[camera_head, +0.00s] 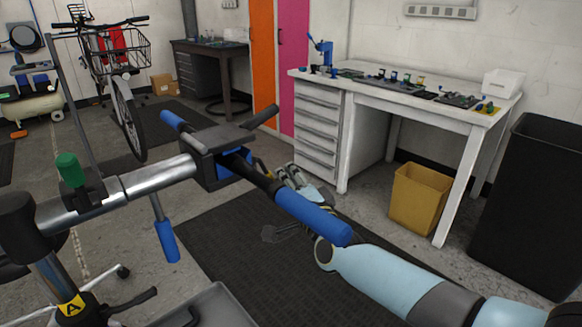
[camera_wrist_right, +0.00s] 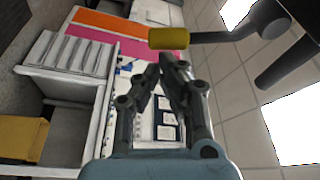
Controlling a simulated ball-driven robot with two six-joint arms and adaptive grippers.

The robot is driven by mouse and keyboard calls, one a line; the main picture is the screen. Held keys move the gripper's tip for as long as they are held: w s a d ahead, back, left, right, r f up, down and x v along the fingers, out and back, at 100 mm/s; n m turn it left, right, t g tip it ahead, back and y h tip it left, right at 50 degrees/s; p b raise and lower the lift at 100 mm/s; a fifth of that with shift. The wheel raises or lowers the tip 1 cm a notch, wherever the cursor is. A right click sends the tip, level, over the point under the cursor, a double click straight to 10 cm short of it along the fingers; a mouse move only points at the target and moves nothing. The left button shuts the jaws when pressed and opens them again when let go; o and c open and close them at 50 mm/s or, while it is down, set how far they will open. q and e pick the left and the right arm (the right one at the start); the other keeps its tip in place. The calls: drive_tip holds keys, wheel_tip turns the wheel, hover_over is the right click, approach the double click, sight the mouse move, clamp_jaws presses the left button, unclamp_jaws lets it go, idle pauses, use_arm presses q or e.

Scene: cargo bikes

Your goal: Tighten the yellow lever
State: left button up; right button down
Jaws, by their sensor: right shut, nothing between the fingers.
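The yellow lever (camera_wrist_right: 169,38) shows in the right wrist view as a yellow grip on a dark bent rod. It lies just beyond the fingertips of my right gripper (camera_wrist_right: 173,62), which is shut and empty. Whether the tips touch the lever I cannot tell. In the head view a small bit of yellow (camera_head: 261,166) shows behind the clamp head of a repair stand (camera_head: 205,158). There my right gripper (camera_head: 284,173) is behind the stand's blue-gripped handle, which partly hides it. My left gripper is in neither view.
The stand also has a green knob (camera_head: 70,170) and a hanging blue handle (camera_head: 167,240). A white workbench (camera_head: 440,115) with tools stands behind, with a yellow bin (camera_head: 420,198) and a black bin (camera_head: 530,200) nearby. A bicycle (camera_head: 115,65) stands at back left.

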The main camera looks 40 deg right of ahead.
drive_tip(key=shift+a+f+m, duration=0.3)
drive_tip(key=shift+m, duration=0.2)
drive_tip(key=shift+f, duration=0.1)
idle(0.3)
